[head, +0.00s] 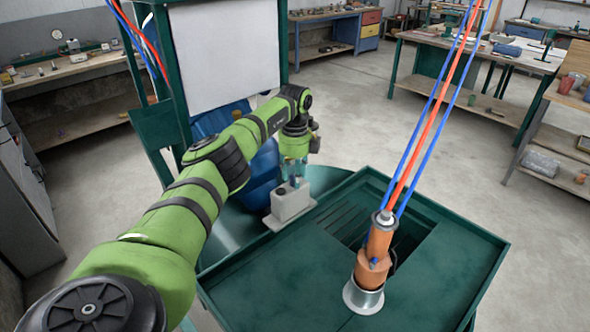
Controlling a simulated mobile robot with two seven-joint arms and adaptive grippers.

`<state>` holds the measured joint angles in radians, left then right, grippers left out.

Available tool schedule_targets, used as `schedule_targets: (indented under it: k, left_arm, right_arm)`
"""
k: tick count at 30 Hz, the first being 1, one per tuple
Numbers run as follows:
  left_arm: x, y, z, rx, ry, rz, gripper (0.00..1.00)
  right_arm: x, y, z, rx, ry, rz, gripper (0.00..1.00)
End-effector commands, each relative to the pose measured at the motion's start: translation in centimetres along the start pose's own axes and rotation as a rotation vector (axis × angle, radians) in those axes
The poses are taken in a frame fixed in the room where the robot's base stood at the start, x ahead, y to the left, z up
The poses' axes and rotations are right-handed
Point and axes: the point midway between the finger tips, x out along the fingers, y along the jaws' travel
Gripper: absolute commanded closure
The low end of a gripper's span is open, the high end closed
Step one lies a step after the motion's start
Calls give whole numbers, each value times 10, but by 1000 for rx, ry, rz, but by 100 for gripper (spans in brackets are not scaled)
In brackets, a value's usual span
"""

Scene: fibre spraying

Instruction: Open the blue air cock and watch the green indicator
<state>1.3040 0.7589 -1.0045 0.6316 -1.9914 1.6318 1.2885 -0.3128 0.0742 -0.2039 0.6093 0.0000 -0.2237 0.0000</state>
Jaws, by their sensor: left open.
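My left gripper (294,178) points down just above a light grey block (290,203) on a flat plate at the left edge of the green table. Its fingers are open. A small bluish part shows at the fingertips on top of the block; I cannot tell whether it is the blue air cock or whether the fingers touch it. An orange spray head (373,258) stands upright in a metal collar (363,297), with a small blue fitting on its side. No green indicator can be made out. My right gripper is not in view.
The green table (270,285) has a raised rim and a slotted, recessed opening behind the spray head. Blue and red hoses (427,110) rise from the head. A white panel (224,55) in a green frame stands behind my left arm. Workbenches line the room.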

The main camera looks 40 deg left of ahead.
Motion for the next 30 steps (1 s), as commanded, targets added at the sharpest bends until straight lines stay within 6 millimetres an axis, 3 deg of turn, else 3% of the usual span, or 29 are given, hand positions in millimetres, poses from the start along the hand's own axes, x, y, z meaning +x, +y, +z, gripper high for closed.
schedule_targets:
  k: [3, 7, 8, 11, 19, 30]
  left_arm:
    - [2, 0, 1, -1, 0, -1, 56]
    - [2, 0, 1, -1, 0, -1, 56]
    - [2, 0, 0, -1, 0, -1, 60]
    - [2, 0, 0, -1, 0, -1, 100]
    - [2, 0, 0, 3, 1, 0, 100]
    - [3, 0, 0, 139, 2, 2, 100]
  right_arm:
    - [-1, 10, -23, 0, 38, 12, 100]
    - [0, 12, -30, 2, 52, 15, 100]
    - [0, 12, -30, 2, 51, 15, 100]
    - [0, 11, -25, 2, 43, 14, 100]
    - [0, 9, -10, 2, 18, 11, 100]
    - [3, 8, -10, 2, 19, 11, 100]
